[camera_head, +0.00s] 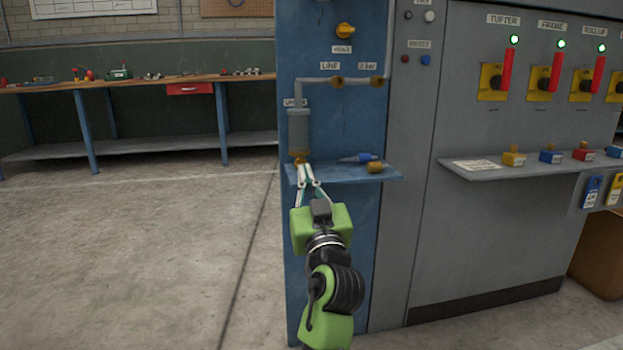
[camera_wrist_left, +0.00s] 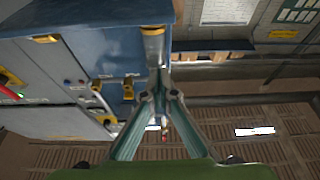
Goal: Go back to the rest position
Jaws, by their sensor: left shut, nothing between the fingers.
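My left gripper (camera_head: 306,174) reaches up in front of the blue panel (camera_head: 330,235). Its fingertips are together with nothing held between them. They are just below the brass end (camera_head: 300,156) of a grey cylinder (camera_head: 298,130) on the panel; I cannot tell whether they touch it. My right gripper is in neither view.
A small blue shelf (camera_head: 345,175) juts out beside the gripper, carrying a blue-handled tool (camera_head: 360,158) and a brass piece (camera_head: 375,168). A grey cabinet (camera_head: 500,235) with red levers stands at the right. The floor (camera_head: 140,260) at the left is clear before a workbench (camera_head: 150,83).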

